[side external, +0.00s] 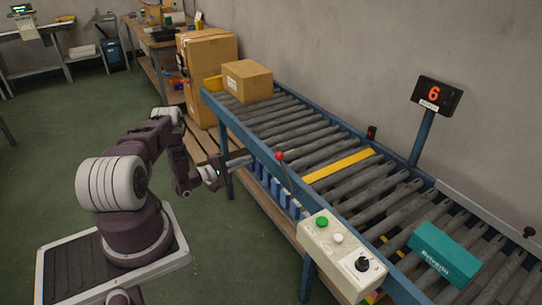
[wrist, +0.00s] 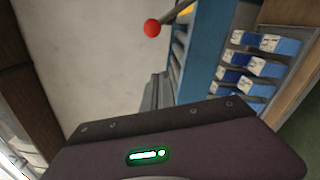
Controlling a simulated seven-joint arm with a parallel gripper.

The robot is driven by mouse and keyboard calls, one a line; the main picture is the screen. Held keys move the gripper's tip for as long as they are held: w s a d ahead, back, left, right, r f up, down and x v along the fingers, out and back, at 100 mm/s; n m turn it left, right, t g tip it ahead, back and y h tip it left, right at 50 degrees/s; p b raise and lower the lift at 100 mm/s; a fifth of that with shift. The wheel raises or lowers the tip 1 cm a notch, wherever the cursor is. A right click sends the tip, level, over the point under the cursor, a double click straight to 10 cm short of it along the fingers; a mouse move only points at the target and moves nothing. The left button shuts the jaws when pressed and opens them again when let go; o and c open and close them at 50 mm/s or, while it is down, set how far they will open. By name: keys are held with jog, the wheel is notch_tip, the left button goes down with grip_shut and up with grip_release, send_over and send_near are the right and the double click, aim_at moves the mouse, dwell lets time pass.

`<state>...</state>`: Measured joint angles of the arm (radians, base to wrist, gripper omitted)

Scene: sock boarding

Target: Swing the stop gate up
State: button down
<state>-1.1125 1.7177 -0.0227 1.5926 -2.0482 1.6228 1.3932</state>
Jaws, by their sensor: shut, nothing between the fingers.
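The stop gate appears to be the yellow bar (side external: 342,166) lying across the rollers about midway along the conveyor; it looks low, level with the rollers. A lever with a red ball knob (side external: 280,155) stands at the conveyor's near side rail; the knob also shows near the top of the wrist view (wrist: 152,27), its rod running up to the right. My gripper (side external: 246,159) is shut and empty beside the near rail, left of the knob and apart from it. Its dark fingers (wrist: 155,94) show only partly in the wrist view.
A cardboard box (side external: 247,82) sits at the conveyor's far end and a teal box (side external: 444,256) at its near right. A control box (side external: 342,256) with buttons is fixed to the near rail. Blue-and-white boxes (wrist: 265,43) fill the shelf below.

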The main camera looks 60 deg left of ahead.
jog(key=shift+w, duration=0.15)
jog(key=w+d+r, duration=0.1)
jog(key=w+d, duration=0.2)
jog(key=w, duration=0.5)
jog(key=shift+w+d+r, duration=0.15)
jog(key=shift+w+d, duration=0.1)
jog(key=shift+w, duration=0.05)
